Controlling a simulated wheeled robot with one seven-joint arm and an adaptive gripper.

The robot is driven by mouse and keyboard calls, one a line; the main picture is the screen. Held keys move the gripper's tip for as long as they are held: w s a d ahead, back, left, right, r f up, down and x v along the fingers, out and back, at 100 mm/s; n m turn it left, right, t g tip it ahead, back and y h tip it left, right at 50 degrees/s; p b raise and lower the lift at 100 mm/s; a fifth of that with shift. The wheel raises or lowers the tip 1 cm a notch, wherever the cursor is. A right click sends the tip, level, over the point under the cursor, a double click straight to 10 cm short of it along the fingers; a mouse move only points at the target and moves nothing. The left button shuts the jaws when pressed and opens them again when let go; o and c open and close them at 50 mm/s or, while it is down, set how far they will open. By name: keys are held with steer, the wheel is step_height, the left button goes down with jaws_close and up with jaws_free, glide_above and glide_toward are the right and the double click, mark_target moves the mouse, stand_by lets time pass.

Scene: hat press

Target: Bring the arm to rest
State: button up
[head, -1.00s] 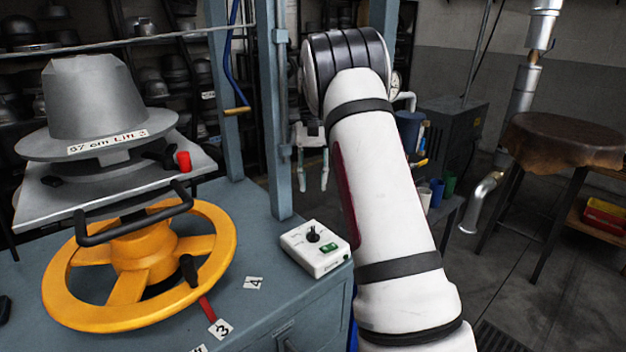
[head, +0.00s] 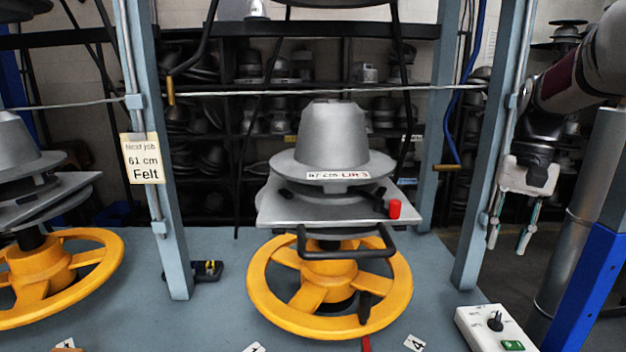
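My gripper (head: 508,245) hangs at the right of the head view, pointing down, beside the press's right blue-grey post. Its two fingers are apart with nothing visible between them, so it is open and empty. My white and dark arm comes in from the upper right edge; the rest of it is out of view.
A grey hat block (head: 330,135) stands on a plate above a yellow handwheel (head: 262,285) on the blue-grey bench (head: 215,325). A white control box (head: 480,325) sits at the bench's right. A second yellow wheel (head: 100,245) is at left. A "61 cm Felt" card (head: 143,158) hangs on the left post.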

steer(key=s+a+r+n+t+h+p, duration=0.1)
steer(key=s+a+r+n+t, duration=0.15)
steer(key=s+a, duration=0.35)
steer(key=s+a+r+n+t+p, duration=0.1)
steer(key=s+a+r, duration=0.35)
steer(key=s, duration=0.45)
steer(key=s+a+f+n+t+p, duration=0.1)
steer(key=s+a+f, duration=0.1)
steer(key=s, duration=0.4)
steer(key=s+a+f+n+t+p, duration=0.1)
steer(key=s+a+f, duration=0.1)
steer(key=s, duration=0.3)
steer(key=shift+s+a+h, duration=0.3)
steer(key=shift+s+a, duration=0.1)
steer(key=shift+a, duration=0.15)
